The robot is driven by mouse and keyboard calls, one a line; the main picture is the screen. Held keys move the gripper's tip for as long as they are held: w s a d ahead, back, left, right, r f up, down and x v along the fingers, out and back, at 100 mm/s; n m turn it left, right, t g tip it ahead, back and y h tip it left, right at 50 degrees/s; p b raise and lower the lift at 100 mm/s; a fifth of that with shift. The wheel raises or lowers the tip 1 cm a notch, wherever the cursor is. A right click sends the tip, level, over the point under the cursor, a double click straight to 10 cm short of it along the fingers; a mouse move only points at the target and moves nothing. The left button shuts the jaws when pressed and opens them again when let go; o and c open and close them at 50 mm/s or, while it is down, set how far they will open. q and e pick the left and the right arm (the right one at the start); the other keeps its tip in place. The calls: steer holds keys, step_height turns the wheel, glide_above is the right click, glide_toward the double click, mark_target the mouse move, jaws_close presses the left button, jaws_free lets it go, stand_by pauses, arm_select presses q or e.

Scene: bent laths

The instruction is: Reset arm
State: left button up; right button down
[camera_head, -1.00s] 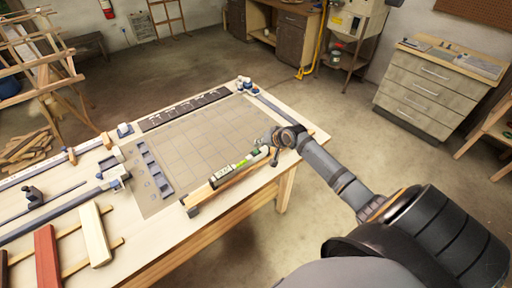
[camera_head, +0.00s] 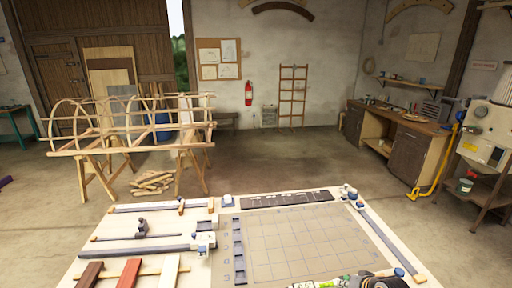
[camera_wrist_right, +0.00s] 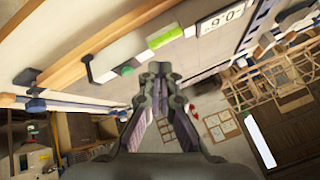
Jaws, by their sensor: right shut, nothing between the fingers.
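My right gripper (camera_head: 378,280) is at the bottom edge of the head view, over the workbench's near edge, and only partly visible. In the right wrist view its fingers (camera_wrist_right: 158,72) are together and hold nothing. My left gripper is not in view.
The workbench has a gridded grey mat (camera_head: 295,245), clamps (camera_head: 203,237) on the left and a long bar clamp (camera_head: 380,235) on the right. Red (camera_head: 129,274) and pale laths (camera_head: 170,270) lie front left. A wooden rib frame (camera_head: 130,125) stands behind. Open floor lies beyond the bench.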

steer(key=s+a+n+g, duration=0.2)
steer(key=s+a+n, duration=0.2)
steer(key=s+a, duration=0.6)
steer(key=s+d+r+n+g+h, duration=0.1)
steer(key=s+r, duration=0.1)
steer(key=s, duration=0.4)
steer(key=s+d+r+g+h, duration=0.1)
steer(key=s+r+h, duration=0.1)
steer(key=s, duration=0.5)
step_height(320, 180, down, 33)
steer(key=s+d+g+b, duration=0.1)
steer(key=s+d+b, duration=0.15)
steer(key=b, duration=0.45)
steer(key=s+d+f+g+b, duration=0.1)
steer(key=s+f+b, duration=0.3)
steer(key=s+f, duration=1.3)
step_height(320, 180, down, 4)
steer(key=shift+s+d+f+b, duration=0.15)
steer(key=shift+s+b, duration=0.15)
steer(key=shift+s, duration=0.1)
